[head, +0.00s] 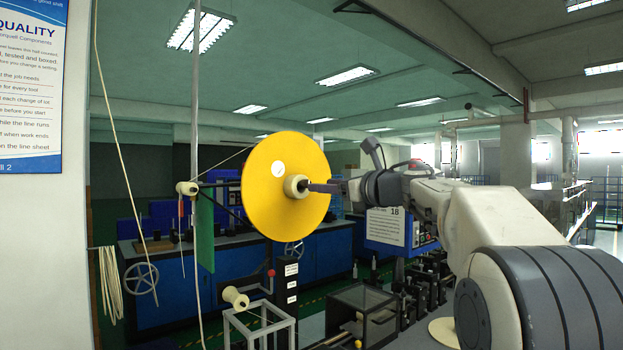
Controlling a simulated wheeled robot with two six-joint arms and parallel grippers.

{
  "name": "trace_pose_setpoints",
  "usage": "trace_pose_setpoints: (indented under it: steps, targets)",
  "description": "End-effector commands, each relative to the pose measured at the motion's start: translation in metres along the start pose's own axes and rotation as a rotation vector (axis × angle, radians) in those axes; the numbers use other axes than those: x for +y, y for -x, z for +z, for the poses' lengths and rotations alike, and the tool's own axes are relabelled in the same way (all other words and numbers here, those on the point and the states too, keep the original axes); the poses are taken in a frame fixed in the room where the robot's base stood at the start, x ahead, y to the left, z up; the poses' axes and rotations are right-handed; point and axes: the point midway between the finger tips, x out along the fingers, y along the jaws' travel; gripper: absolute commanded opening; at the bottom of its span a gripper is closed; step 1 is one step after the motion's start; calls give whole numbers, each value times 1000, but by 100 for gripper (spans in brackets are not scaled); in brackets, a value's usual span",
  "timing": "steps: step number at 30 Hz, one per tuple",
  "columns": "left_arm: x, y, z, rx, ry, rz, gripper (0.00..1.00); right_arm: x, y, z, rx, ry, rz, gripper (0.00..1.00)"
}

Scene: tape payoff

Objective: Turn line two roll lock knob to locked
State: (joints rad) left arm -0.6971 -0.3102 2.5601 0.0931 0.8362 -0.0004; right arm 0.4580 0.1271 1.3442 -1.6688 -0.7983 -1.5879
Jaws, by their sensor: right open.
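A large yellow roll (262,200) stands upright in the middle of the head view, with a small white round label near its centre. A cream knob (292,183) sits at the hub, on the side facing my right arm. My right gripper (312,187) comes in from the right with its dark fingers level with the knob. The fingers overlap the knob's right edge in the picture; I cannot tell whether they touch it. The gripper is open. Any lock mark on the knob is too small to read. My left gripper is out of view.
A green panel (204,230) and a cream guide roller (187,188) are left of the roll. Blue benches (190,285) with handwheels stand behind. A metal frame (258,325) and a dark clear-sided box (362,312) are below. A sign marked 18 (386,226) hangs behind my wrist.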

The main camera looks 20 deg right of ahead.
Motion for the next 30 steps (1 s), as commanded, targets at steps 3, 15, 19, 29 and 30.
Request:
trace_pose_setpoints:
  steps: [3, 15, 19, 29, 30]
  targets:
    - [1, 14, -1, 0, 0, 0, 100, 1, -24, 4, 0, -2, 5, 56]
    - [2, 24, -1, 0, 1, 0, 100, 1, -52, 0, 0, 0, 1, 56]
    - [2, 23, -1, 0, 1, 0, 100, 0, -51, 0, 0, 0, 0, 56]
    - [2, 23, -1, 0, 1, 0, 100, -3, -50, 0, 0, -1, -2, 0]
    - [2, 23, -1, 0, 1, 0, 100, -2, -50, 0, 0, -2, -2, 0]
